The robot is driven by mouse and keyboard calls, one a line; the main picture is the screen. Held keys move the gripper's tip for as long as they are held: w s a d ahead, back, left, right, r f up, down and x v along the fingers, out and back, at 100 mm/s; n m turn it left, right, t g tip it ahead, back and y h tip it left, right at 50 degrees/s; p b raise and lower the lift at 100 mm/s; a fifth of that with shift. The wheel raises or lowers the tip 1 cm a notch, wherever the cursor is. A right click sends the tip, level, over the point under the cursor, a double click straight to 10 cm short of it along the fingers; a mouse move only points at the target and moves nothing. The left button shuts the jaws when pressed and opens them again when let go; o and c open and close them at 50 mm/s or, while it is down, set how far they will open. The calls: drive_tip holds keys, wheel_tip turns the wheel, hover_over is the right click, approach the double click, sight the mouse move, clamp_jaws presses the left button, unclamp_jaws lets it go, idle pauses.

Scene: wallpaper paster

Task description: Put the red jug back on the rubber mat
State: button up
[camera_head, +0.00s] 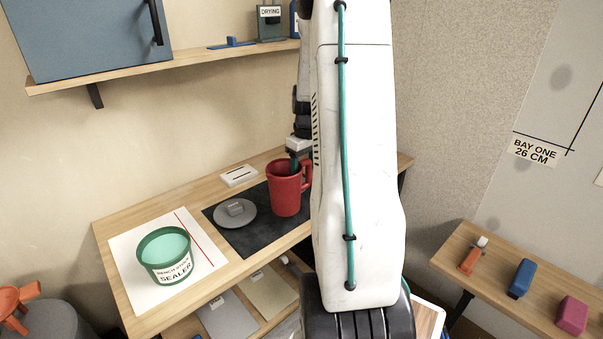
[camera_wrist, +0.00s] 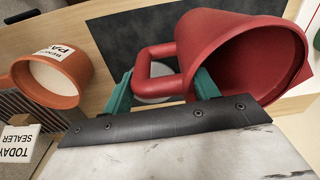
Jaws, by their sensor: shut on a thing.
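The red jug (camera_head: 286,192) is upright over the black rubber mat (camera_head: 247,241) in the head view. I cannot tell whether its base touches the mat or hangs just above it. My gripper (camera_head: 295,162) comes down at the jug's rim, partly hidden by my arm. In the wrist view, the teal fingers of my gripper (camera_wrist: 160,92) are on either side of the handle of the red jug (camera_wrist: 222,50), shut on it. The dark mat (camera_wrist: 122,35) shows behind the jug there.
A grey lid (camera_head: 235,214) lies on the mat just left of the jug. A green sealer tub (camera_head: 167,257) stands on a white sheet (camera_head: 127,255) farther left. A small white block (camera_head: 239,176) lies behind the mat. The wrist view shows an orange pot (camera_wrist: 52,78).

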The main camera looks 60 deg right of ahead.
drive_tip(key=shift+w+d+f, duration=0.1)
drive_tip(key=shift+w+d, duration=0.55)
drive_tip(key=shift+d, duration=0.1)
drive_tip(key=shift+f, duration=1.85)
drive_tip(key=o, duration=1.5)
drive_tip(key=shift+o, duration=0.2)
